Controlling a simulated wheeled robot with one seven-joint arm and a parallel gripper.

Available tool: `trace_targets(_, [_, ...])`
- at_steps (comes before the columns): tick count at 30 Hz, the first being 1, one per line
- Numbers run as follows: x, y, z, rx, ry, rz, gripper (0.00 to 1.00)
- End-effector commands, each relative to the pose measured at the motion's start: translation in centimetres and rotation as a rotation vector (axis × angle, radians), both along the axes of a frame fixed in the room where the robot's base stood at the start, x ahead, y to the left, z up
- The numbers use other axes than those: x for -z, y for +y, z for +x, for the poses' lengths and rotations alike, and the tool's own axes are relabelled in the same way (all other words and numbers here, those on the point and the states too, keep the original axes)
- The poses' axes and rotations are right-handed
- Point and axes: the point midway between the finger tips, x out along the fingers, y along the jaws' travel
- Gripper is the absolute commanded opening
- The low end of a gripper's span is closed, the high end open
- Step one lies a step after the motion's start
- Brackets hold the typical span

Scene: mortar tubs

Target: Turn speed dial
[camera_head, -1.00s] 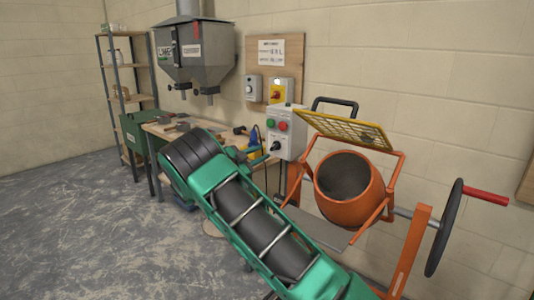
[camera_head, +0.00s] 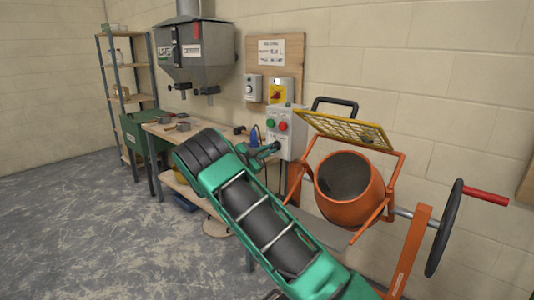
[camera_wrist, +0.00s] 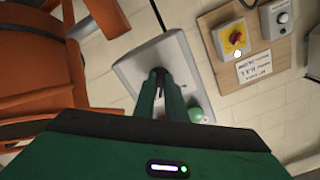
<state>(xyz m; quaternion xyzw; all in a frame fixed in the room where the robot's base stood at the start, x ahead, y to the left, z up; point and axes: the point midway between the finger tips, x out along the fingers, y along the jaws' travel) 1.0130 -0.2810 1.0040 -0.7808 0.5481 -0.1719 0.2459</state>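A grey control box (camera_head: 287,147) on the wall side carries a green button (camera_head: 270,123), a red button (camera_head: 283,125) and, below them, a black dial. My gripper (camera_head: 273,148) is at the dial and covers most of it in the head view. In the wrist view the two fingertips (camera_wrist: 160,76) are close together at the face of the grey box (camera_wrist: 137,66). A dark shape, probably the dial, shows at the tips. Whether the fingers are closed on it is not clear. The green button (camera_wrist: 196,114) is beside the fingers.
An orange mixer (camera_head: 350,180) with a yellow grate (camera_head: 345,128) stands right of the box. A workbench (camera_head: 185,132) with tools is left, under a grey hopper (camera_head: 195,55). A small dial box (camera_head: 253,88) and a yellow-red switch (camera_head: 280,91) hang on a wooden board.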

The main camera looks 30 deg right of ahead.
Motion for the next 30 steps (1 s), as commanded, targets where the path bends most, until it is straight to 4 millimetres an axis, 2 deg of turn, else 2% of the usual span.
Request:
trace_targets(8, [-0.05,0.05,0.02,-0.001,0.033,-0.012,0.00])
trace_targets(14, [-0.06,0.06,-0.01,-0.001,0.129,-0.049,0.00])
trace_targets(30, [-0.06,0.06,-0.15,-0.005,0.591,-0.218,0.00])
